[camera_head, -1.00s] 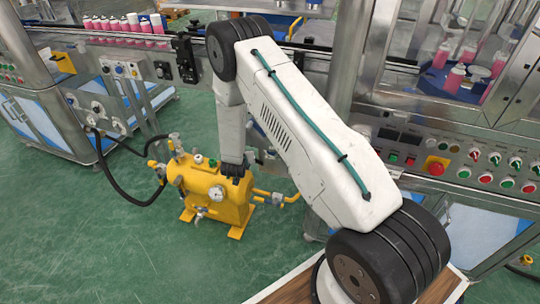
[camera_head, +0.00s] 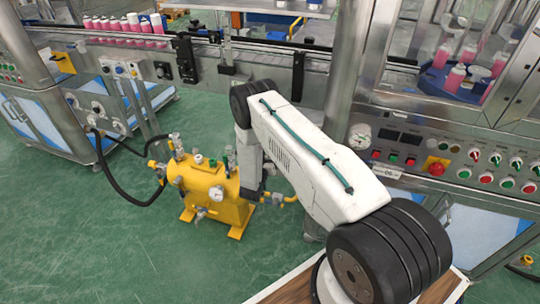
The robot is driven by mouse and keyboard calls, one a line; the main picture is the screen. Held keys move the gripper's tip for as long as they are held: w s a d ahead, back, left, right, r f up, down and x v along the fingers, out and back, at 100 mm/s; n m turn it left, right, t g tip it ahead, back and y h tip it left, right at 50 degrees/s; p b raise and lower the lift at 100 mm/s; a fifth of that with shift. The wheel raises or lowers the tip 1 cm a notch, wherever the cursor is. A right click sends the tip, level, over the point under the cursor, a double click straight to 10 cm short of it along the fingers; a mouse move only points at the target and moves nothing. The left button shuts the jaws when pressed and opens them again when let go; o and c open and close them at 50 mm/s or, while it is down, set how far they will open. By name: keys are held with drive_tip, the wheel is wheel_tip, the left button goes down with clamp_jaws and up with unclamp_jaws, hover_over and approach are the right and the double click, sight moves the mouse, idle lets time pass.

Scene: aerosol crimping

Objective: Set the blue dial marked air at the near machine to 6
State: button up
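The near machine's control panel (camera_head: 455,165) runs along the right side, with a round white pressure gauge (camera_head: 360,136), dark displays, coloured buttons and a label that seems to read 06. I cannot make out a blue dial marked air on this panel; my arm covers part of the machine front. My gripper (camera_head: 252,193) hangs at the lower end of my arm, in front of the machine and beside the yellow tank. It is small and dark, and its fingers cannot be told apart. Nothing is seen held in it.
A yellow tank (camera_head: 215,195) with valves and a gauge stands on the green floor by my gripper. A conveyor (camera_head: 140,48) with pink bottles runs behind. A farther machine with a small button panel (camera_head: 120,70) and black hoses stands left. The floor at lower left is clear.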

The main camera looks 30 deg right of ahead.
drive_tip(key=shift+w+d, duration=0.25)
drive_tip(key=shift+d, duration=0.1)
drive_tip(key=c, duration=1)
drive_tip(key=shift+m, duration=0.3)
